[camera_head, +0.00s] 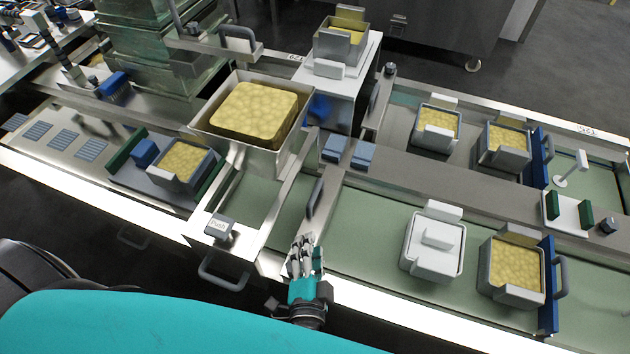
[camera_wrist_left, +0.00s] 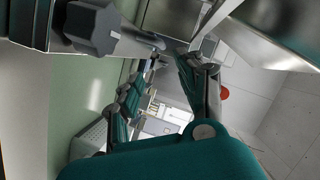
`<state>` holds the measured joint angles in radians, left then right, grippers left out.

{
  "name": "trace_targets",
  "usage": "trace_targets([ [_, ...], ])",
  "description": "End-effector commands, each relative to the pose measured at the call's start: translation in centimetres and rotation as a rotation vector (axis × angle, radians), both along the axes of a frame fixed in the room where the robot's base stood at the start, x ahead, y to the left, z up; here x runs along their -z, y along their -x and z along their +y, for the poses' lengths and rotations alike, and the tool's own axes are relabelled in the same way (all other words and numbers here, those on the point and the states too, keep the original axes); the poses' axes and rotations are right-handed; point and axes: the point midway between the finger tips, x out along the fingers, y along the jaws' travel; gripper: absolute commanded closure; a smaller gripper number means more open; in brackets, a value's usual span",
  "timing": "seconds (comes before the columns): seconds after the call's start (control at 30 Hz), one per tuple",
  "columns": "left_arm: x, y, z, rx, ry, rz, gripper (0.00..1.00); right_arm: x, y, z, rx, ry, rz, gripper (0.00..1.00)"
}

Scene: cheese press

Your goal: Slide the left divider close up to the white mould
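The white mould (camera_head: 432,250) sits upright on the green lower belt, with a white block on its top. The left divider is an upright metal plate across the belt to the left of the mould. Its dark grey handle (camera_head: 314,198) faces left, and a wide stretch of bare belt separates it from the mould. My left gripper (camera_head: 302,250) is at the belt's front edge, just below the handle in the picture and apart from it. In the left wrist view its fingers (camera_wrist_left: 162,90) are spread with nothing between them. My right gripper is out of view.
A cheese-filled mould (camera_head: 512,270) and a blue divider (camera_head: 547,287) stand to the right of the white mould. A metal rail (camera_head: 450,185) runs behind the belt. A button box marked Push (camera_head: 219,227) is left of my gripper.

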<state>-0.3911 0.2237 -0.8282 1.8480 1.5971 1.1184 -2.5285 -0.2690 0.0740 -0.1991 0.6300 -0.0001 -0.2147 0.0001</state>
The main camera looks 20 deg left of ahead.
Motion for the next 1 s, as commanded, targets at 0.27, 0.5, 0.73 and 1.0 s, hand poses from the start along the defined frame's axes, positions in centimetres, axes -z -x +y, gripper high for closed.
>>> trace_targets([
  [0.27, 1.0, -4.5, 1.2, 0.0, -0.003, -0.006, 0.62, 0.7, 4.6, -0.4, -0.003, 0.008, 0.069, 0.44],
  [0.5, 2.2, -9.5, 2.7, 0.0, -0.004, -0.006, 0.62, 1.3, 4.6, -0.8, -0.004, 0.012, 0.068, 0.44],
  [0.73, 3.1, -13.6, 3.9, 0.0, -0.002, -0.004, 0.62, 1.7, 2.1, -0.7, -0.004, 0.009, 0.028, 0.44],
  [1.0, 3.7, -15.9, 4.5, 0.001, -0.002, -0.002, 0.62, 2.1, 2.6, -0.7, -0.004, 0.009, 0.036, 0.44],
])
